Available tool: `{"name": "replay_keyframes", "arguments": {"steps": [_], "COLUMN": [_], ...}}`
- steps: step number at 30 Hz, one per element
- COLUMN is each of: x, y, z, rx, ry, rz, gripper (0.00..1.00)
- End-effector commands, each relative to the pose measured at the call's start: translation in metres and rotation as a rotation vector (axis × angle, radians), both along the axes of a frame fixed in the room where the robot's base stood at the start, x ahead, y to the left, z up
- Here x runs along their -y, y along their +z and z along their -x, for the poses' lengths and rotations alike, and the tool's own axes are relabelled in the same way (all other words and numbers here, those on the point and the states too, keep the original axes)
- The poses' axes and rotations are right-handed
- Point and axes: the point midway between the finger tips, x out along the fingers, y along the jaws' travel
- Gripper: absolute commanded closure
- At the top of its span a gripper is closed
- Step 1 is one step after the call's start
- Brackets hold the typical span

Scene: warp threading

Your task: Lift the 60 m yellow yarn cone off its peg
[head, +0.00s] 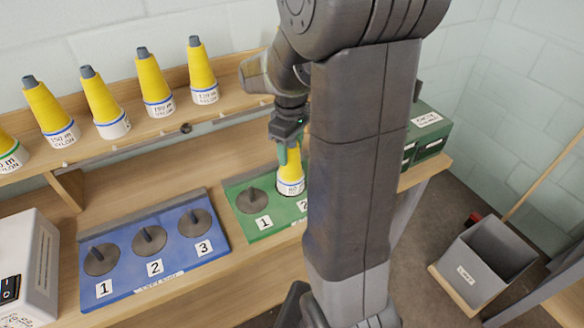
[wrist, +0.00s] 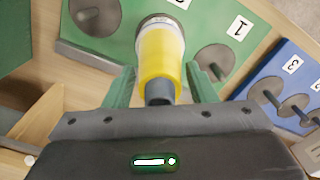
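The yellow yarn cone (head: 291,173) stands upright at position 2 of the green board (head: 252,228), with a white, blue-striped base. Its label is too small to read surely. Its peg is hidden inside it. My gripper (head: 284,154) is over the cone's top, partly hidden behind my arm in the head view. In the wrist view the yellow cone (wrist: 161,58) points its grey tip toward my gripper (wrist: 161,83), between the two green fingers. The fingers are spread, with a gap on each side of the cone.
The green board's position 1 holds an empty grey peg (head: 252,200). A blue board (head: 150,270) with three empty pegs lies left. Several yellow cones stand on a back shelf (head: 150,125). Green drawers (head: 430,135) stand right, and a grey bin (head: 485,260) on the floor.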

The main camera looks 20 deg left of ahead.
Motion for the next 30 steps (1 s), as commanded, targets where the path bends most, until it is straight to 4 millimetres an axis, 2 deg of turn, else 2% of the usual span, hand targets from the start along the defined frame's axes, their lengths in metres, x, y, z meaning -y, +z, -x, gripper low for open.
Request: {"name": "replay_keyframes", "arguments": {"steps": [8, 30], "x": [0.0, 0.0], "y": [0.006, 0.059], "z": [0.0, 0.0], "rx": [0.001, 0.001], "ry": [0.0, 0.0], "rz": [-0.001, -0.001], "gripper": [0.65, 0.65]}}
